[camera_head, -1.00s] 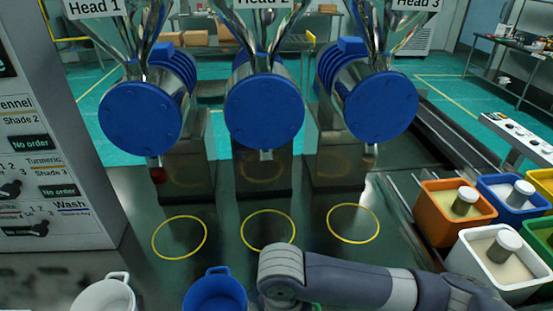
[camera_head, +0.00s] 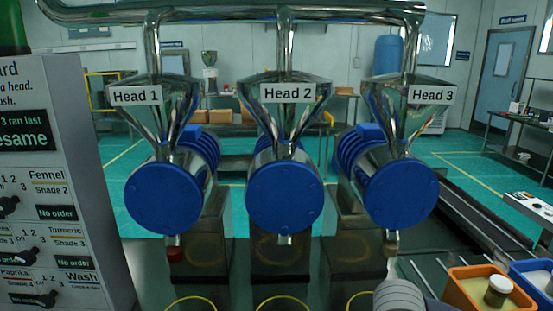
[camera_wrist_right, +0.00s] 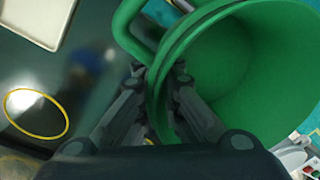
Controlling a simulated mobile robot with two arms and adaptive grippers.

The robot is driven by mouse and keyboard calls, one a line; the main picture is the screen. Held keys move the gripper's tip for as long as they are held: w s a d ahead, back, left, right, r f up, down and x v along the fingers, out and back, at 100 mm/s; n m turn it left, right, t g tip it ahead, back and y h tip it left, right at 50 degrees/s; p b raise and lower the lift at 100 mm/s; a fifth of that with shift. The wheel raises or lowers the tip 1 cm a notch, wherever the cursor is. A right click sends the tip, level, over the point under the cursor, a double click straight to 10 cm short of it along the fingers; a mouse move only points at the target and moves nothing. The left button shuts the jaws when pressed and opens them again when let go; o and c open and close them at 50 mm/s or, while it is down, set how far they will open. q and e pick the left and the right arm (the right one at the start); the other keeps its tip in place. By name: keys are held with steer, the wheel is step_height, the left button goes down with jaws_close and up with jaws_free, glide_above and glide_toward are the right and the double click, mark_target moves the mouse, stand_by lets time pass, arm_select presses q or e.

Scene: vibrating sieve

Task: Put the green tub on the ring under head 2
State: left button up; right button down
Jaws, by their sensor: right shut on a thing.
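The green tub (camera_wrist_right: 250,70) fills the upper right of the right wrist view, tilted, with its open mouth showing a green inside. My right gripper (camera_wrist_right: 165,95) is shut on the tub's wall near its looped handle. Head 2 (camera_head: 285,198) is the middle blue-faced unit in the head view, with a small spout below it. The yellow ring under head 2 (camera_head: 283,303) is cut off by the bottom edge. One yellow ring (camera_wrist_right: 37,113) lies left of the tub in the wrist view; I cannot tell which ring. My left gripper is out of view.
Head 1 (camera_head: 168,198) and head 3 (camera_head: 399,198) flank head 2, with partly visible rings below. A control panel (camera_head: 75,190) stands at left. An orange bin (camera_head: 478,285) and a blue bin sit at lower right.

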steer(key=shift+d+r+m+t, duration=0.1)
steer(key=shift+d+r+m, duration=0.6)
steer(key=shift+m, duration=0.65)
steer(key=shift+d+r+m+t, duration=0.1)
steer(key=shift+d+r+m, duration=0.55)
steer(key=shift+m, duration=0.65)
steer(key=shift+d+r+m+t, duration=0.1)
steer(key=shift+d+r+m, duration=0.55)
steer(key=shift+m, duration=0.7)
steer(key=shift+w+r, duration=0.1)
